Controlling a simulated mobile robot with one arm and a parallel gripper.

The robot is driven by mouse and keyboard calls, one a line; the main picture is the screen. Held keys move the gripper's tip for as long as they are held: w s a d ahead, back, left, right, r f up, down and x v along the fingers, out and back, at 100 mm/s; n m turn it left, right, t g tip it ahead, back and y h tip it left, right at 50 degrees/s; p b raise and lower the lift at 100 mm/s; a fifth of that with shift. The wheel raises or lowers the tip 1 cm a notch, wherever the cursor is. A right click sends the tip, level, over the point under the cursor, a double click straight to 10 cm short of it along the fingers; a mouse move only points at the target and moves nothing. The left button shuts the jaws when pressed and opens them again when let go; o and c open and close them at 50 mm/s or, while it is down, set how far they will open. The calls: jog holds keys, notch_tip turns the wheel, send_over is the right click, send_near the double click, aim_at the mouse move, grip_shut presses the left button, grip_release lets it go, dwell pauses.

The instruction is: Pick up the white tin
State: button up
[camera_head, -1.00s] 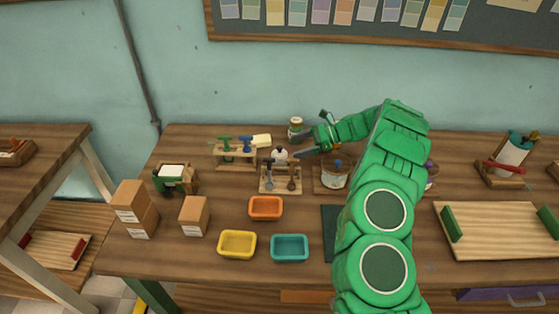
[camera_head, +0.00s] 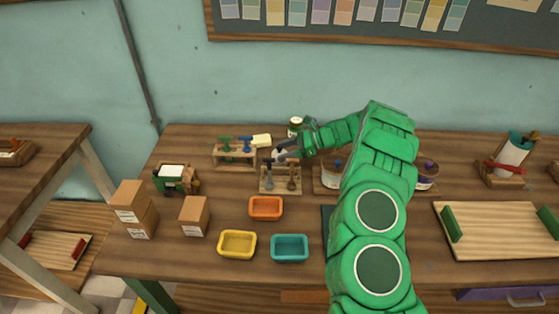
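A small white rounded object with a dark top, which may be the white tin (camera_head: 279,157), stands behind the small wooden tool stand (camera_head: 267,191). My gripper (camera_head: 281,149) reaches in from the right, with its dark fingers at this object and partly covering it. I cannot tell whether the fingers touch it or how far apart they are. Another whitish container with a blue top (camera_head: 331,179) stands to the right, partly hidden by my green arm. A third, with a purple top (camera_head: 426,172), shows right of my arm.
A green-lidded jar (camera_head: 295,126) stands just behind my gripper. A wooden rack (camera_head: 235,163) is to its left. Orange (camera_head: 265,215), yellow (camera_head: 237,254) and teal (camera_head: 289,259) trays lie in front. Cardboard boxes (camera_head: 135,222) stand at left.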

jog(key=c, duration=0.7)
